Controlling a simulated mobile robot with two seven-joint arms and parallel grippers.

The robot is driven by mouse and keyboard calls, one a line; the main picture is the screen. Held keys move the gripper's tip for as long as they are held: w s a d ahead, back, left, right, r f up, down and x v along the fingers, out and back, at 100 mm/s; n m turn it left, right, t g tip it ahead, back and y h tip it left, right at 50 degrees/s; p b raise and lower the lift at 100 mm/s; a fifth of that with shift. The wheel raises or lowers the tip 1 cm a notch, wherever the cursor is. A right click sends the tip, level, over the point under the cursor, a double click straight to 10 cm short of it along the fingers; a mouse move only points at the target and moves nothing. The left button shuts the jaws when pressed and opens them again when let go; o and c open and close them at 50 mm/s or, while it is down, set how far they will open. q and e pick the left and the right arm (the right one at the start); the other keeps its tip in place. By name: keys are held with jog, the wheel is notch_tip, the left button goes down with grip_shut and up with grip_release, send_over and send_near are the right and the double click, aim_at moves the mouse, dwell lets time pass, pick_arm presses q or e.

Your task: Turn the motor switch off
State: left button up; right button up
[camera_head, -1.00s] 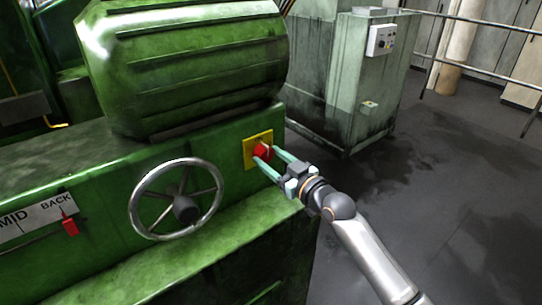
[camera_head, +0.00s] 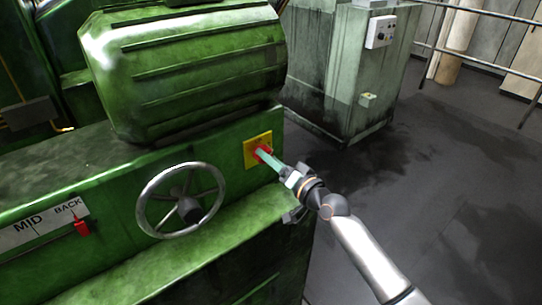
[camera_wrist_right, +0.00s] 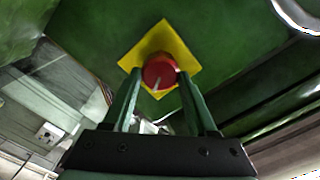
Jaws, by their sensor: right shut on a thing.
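The motor switch is a red rotary knob (camera_wrist_right: 159,71) with a pale pointer line, on a yellow plate (camera_wrist_right: 183,50). In the head view the yellow plate (camera_head: 249,157) sits on the green machine's front, right of the handwheel, and the red knob (camera_head: 259,151) is partly hidden by the fingers. My right gripper (camera_head: 265,155) reaches it from the lower right and is shut on the knob. In the wrist view the fingers of my right gripper (camera_wrist_right: 160,76) lie on either side of the knob, and the plate looks tilted like a diamond. My left gripper is not in view.
A metal handwheel (camera_head: 181,201) stands left of the switch. A red pointer (camera_head: 82,228) hangs by a MID/BACK scale (camera_head: 38,226) at the left. A large ribbed green motor housing (camera_head: 190,75) is above. A grey-green cabinet (camera_head: 335,75) stands behind, with open floor to the right.

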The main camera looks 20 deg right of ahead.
jog(key=m+p, duration=0.1)
jog(key=m, duration=0.4)
jog(key=shift+m, duration=0.3)
dwell(0.5)
jog(key=o, duration=1.4)
jog(key=shift+c, duration=0.2)
jog(key=shift+f, duration=0.1)
jog(key=v, duration=1.2)
jog(key=shift+s+b, duration=0.2)
jog(key=shift+b, duration=0.2)
jog(key=shift+d, duration=0.1)
